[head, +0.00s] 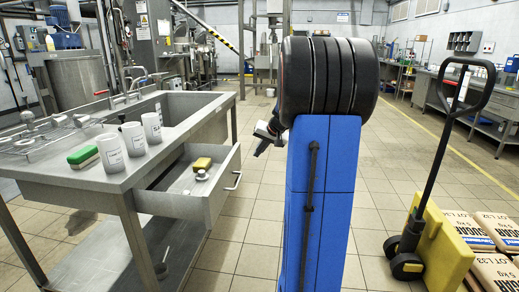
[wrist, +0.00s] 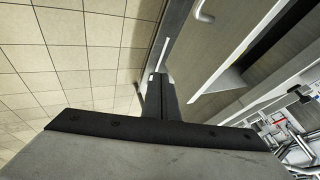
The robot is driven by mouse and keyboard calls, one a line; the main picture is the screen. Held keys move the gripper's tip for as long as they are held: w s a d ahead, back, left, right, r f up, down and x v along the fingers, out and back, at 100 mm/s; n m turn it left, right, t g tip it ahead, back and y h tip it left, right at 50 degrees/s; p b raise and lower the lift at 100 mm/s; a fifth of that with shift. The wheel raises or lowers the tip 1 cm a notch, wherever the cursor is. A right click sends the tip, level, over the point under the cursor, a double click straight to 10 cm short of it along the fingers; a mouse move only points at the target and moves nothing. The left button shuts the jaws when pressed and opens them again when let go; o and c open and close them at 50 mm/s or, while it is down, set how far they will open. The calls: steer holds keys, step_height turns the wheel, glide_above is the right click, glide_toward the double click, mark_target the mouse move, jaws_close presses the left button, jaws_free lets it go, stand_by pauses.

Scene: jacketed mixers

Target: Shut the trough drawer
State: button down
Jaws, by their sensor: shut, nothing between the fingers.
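In the wrist view my gripper's fingers (wrist: 160,76) are together and empty.
A yellow pallet jack (head: 440,245) with sacks (head: 490,232) stands at the right. Tiled floor (head: 262,205) between the drawer and my column is clear.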

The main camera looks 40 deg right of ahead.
steer(key=shift+w+a+f, duration=0.4)
steer(key=shift+w+f, duration=0.3)
steer(key=shift+w, duration=0.4)
steer(key=shift+w+a+f, duration=0.45)
steer(key=shift+w+f, duration=0.3)
steer(key=shift+w, duration=0.3)
steer(key=shift+w+a+f, duration=0.4)
steer(key=shift+w+f, duration=0.3)
steer(key=shift+w, duration=0.4)
steer(key=w+a, duration=0.5)
steer(key=w, duration=0.1)
steer(key=w+a, duration=0.5)
steer(key=w, duration=0.2)
steer(key=w+a, duration=0.5)
steer(key=w, duration=0.2)
steer(key=shift+a, duration=0.4)
steer(key=shift+w+a+r, duration=0.1)
steer(key=shift+w+a, duration=0.25)
steer(key=shift+w, duration=0.25)
steer(key=shift+r, duration=0.1)
